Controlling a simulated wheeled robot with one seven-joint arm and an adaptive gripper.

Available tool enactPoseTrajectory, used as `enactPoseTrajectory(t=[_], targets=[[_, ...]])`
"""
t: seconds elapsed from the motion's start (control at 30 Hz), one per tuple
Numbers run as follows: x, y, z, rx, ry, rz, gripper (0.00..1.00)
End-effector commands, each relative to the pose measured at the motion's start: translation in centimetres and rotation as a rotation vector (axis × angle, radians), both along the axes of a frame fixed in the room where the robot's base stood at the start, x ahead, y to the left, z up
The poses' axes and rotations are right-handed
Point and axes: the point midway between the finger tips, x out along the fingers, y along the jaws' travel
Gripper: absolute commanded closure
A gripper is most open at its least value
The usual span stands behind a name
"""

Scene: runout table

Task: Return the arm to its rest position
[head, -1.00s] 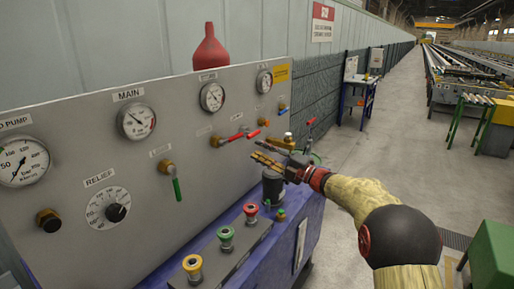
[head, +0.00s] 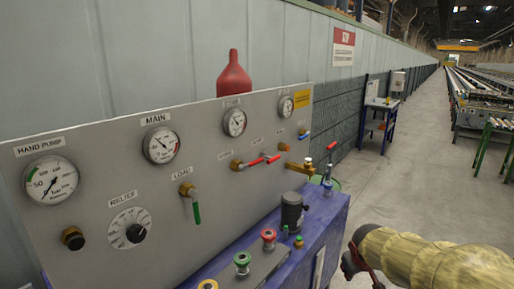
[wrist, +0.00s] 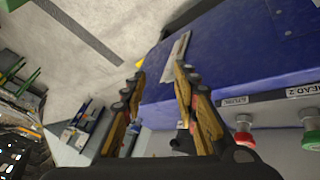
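My arm (head: 430,258) shows at the lower right of the head view, its forearm in a tan ribbed cover. My gripper is outside the head view or at its lower edge. In the wrist view my gripper (wrist: 158,82) has its two fingers apart, with nothing between them. Beyond the fingers are the blue bench (wrist: 230,50) and the grey floor. The gripper is apart from the panel and its valves.
A grey panel (head: 110,165) with gauges, a green-handled load valve (head: 193,203) and red levers (head: 262,160) stands at left. Push buttons (head: 242,262) and a dark cylinder (head: 292,212) are on the blue bench (head: 325,215).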

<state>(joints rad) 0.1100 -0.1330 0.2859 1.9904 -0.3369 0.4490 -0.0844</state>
Motion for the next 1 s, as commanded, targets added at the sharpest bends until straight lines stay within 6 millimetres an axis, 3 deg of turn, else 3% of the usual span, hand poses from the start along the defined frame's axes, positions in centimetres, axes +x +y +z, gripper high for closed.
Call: enactPoseTrajectory(t=[0.03, 0.2, 0.3, 0.4, 0.6, 0.77, 1.0], targets=[[-3.4, 0.7, 0.6, 0.034, 0.037, -0.044, 0.70], [-14.7, 3.9, 1.5, 0.163, 0.170, -0.178, 0.70], [-20.6, 6.0, 2.2, 0.230, 0.217, -0.220, 0.70], [-25.0, 7.9, 3.0, 0.281, 0.223, -0.227, 0.70], [-28.2, 9.5, 5.9, 0.320, 0.111, -0.189, 0.70], [-28.5, 9.8, 8.2, 0.323, 0.041, -0.163, 0.70], [-28.6, 10.0, 8.6, 0.322, 0.033, -0.154, 0.70]])
